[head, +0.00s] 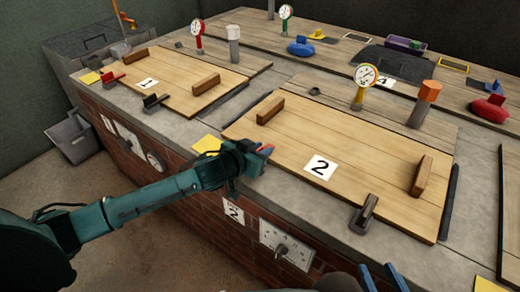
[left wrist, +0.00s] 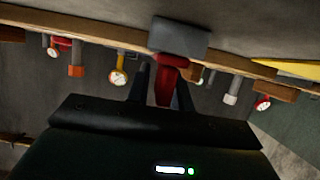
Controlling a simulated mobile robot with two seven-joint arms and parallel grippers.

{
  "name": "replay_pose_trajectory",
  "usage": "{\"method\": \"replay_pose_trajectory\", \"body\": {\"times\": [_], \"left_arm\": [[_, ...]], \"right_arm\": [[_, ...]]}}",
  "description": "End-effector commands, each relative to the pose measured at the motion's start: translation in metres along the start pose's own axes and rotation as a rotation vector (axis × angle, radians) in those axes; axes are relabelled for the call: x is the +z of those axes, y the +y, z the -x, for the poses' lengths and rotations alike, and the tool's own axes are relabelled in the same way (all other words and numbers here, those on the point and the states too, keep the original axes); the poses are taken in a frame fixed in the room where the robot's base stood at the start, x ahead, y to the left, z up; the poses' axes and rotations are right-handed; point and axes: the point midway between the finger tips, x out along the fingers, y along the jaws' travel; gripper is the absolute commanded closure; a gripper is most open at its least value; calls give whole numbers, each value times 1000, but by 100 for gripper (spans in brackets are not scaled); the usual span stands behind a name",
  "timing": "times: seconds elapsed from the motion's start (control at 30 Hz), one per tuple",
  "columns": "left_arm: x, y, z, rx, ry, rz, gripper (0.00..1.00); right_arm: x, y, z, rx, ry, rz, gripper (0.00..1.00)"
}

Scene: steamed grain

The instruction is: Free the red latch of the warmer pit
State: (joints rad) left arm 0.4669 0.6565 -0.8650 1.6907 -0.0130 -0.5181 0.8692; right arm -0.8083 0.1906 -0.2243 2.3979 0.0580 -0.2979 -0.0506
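A red latch with a grey block sits at the front left corner of the wooden lid numbered 2 (head: 345,160). In the head view only a little of the red latch (head: 266,149) shows beyond my left gripper (head: 256,158). In the left wrist view the red latch (left wrist: 171,66) stands between the two dark fingers of my left gripper (left wrist: 162,88). The fingers look apart, with a narrow gap beside the red handle; contact is hard to judge. My right gripper (head: 382,277) shows only as two separated blue fingers at the bottom edge, with nothing visible between them.
A grey-black latch (head: 364,213) sits at the lid's front right corner. Two wooden handles, a yellow gauge (head: 364,85) and an orange-topped post (head: 424,101) stand on or behind the lid. Lid 1 (head: 170,82) lies to the left.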

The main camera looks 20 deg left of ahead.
Motion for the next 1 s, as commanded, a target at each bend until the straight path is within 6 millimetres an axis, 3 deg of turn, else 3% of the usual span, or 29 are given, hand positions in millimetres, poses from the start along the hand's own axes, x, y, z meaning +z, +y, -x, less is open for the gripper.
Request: {"method": "replay_pose_trajectory", "body": {"times": [0.27,1.0], "left_arm": [[0,0,0,0,0,0,100],[1,0,0,-68,0,34,100]], "right_arm": [[0,0,0,-1,-1,0,64],[-1,0,0,-1,0,-2,64]]}}
